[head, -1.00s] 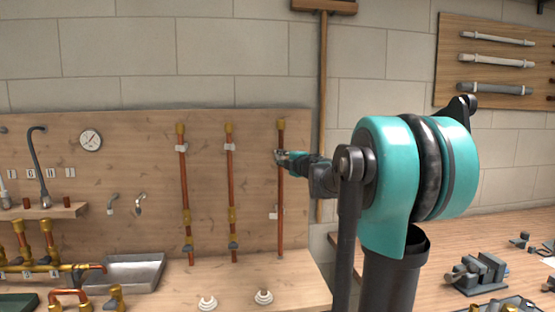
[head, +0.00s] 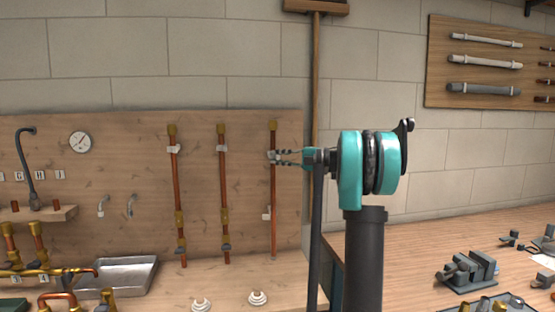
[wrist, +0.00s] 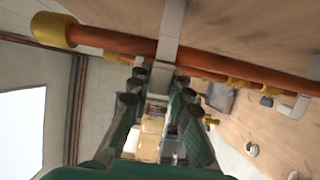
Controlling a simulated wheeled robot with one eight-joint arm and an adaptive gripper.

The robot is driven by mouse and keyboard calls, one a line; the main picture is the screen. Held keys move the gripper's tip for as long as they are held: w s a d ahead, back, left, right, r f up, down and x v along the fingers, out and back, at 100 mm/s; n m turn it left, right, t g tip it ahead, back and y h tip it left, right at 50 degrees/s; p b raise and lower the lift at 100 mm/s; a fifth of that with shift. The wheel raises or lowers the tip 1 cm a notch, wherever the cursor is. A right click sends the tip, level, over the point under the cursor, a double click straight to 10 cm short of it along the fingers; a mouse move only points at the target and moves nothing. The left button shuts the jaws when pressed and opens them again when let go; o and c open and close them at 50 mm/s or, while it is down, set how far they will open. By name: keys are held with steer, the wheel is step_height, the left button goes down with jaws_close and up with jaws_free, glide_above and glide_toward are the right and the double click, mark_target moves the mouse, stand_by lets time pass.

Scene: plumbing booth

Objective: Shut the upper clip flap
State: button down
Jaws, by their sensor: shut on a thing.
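The right copper pipe (head: 273,205) stands upright on the wooden board, with a yellow fitting at its top. The upper clip (wrist: 168,32) is a pale grey strap across this pipe in the wrist view. In the head view my gripper (head: 280,157) reaches it from the right. In the wrist view my gripper (wrist: 160,82) has its fingertips just below the pipe, on both sides of the grey clip flap (wrist: 160,76), and is shut on it. The fingers partly hide the flap, so its exact angle is unclear. A lower clip (head: 267,214) sits further down the same pipe.
Two more copper pipes, the middle one (head: 223,190) and the left one (head: 178,195), stand to the left. A broom handle (head: 316,80) is behind my arm. A metal sink (head: 130,273) and a vise (head: 468,270) are lower down.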

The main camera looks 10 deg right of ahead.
steer(key=shift+w+n+g, duration=0.1)
steer(key=shift+n+g, duration=0.2)
steer(key=shift+g, duration=0.1)
steer(key=c, duration=1.4)
jaws_free()
steer(key=v, duration=1.2)
steer(key=shift+f, duration=0.2)
steer(key=shift+w, duration=0.1)
